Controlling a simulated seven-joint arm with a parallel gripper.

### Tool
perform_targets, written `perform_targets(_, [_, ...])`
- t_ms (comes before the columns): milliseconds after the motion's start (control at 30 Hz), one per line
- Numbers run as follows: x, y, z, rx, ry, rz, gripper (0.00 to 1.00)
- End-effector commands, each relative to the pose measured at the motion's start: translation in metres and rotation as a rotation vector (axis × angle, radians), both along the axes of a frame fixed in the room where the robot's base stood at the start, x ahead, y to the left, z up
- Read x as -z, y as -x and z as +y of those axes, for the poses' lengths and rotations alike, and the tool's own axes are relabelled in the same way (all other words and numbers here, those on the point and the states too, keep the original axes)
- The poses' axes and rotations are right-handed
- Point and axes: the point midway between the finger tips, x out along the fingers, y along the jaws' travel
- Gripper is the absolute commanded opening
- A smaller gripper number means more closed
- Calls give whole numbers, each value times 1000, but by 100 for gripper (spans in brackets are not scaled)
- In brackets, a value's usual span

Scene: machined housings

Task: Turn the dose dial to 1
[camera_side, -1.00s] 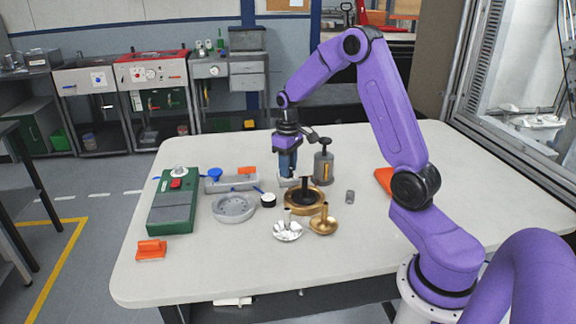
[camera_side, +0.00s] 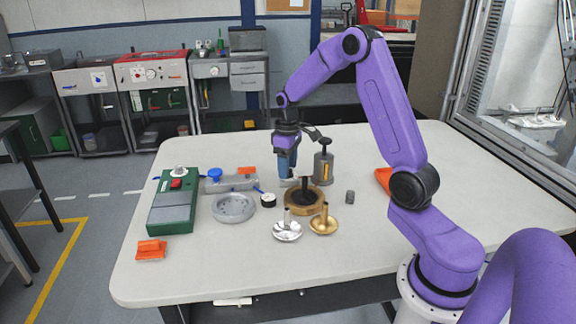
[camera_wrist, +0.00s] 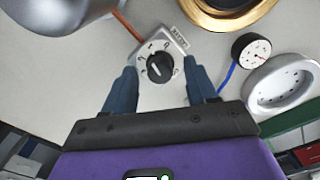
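The dose dial (camera_wrist: 158,68) is a round black knob on a small light-grey plate, with figures printed around it. A pale mark shows on the knob, but I cannot tell for sure which figure it points to. In the side view the dial's plate (camera_side: 289,183) is partly hidden under the fingers. My gripper (camera_wrist: 160,84) has its two blue fingers apart, one on each side of the dial in the wrist view, with nothing between them touching. In the side view my gripper (camera_side: 287,172) points down just above the plate.
A brass ring with a black post (camera_side: 304,201) and a grey canister (camera_side: 323,168) stand close by. A black-rimmed gauge (camera_wrist: 251,50) and a grey round housing (camera_side: 233,208) lie near. Metal dishes (camera_side: 287,231) sit in front.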

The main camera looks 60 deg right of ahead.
Motion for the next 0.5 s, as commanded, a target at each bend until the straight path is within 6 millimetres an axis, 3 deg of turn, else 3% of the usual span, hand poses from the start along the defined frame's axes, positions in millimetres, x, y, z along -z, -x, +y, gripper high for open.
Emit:
perform_targets(267, [-1,1,0,0,-1,2,57])
perform_targets(500, [-29,0,0,0,1,-1,57])
